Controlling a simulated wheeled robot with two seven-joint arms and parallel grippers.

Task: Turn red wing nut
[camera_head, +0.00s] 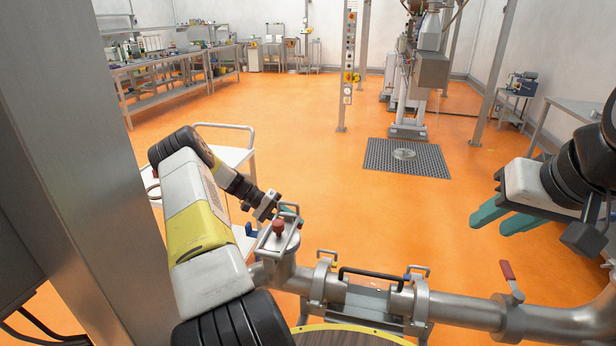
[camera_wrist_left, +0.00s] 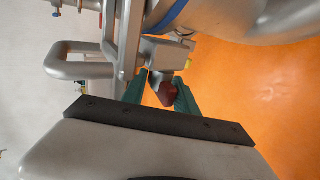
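The red wing nut (camera_wrist_left: 166,94) shows dark red in the left wrist view, below a grey metal fitting. My left gripper (camera_wrist_left: 160,96) has its green fingers on either side of the nut. The right-hand finger is close to it, and orange floor shows between the nut and the left-hand finger. In the head view my left gripper (camera_head: 284,213) is at the pipe's upper end, partly hidden by a metal frame. A red knob (camera_head: 278,227) shows there; I cannot tell whether it is the same nut. My right gripper (camera_head: 505,220) is empty with its green fingers apart.
A steel pipe (camera_head: 460,308) with clamps and a black handle (camera_head: 375,279) runs across the front. A red-handled valve lever (camera_head: 507,270) stands on it. A white cart (camera_head: 232,156) stands behind my left arm. The orange floor beyond is largely clear.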

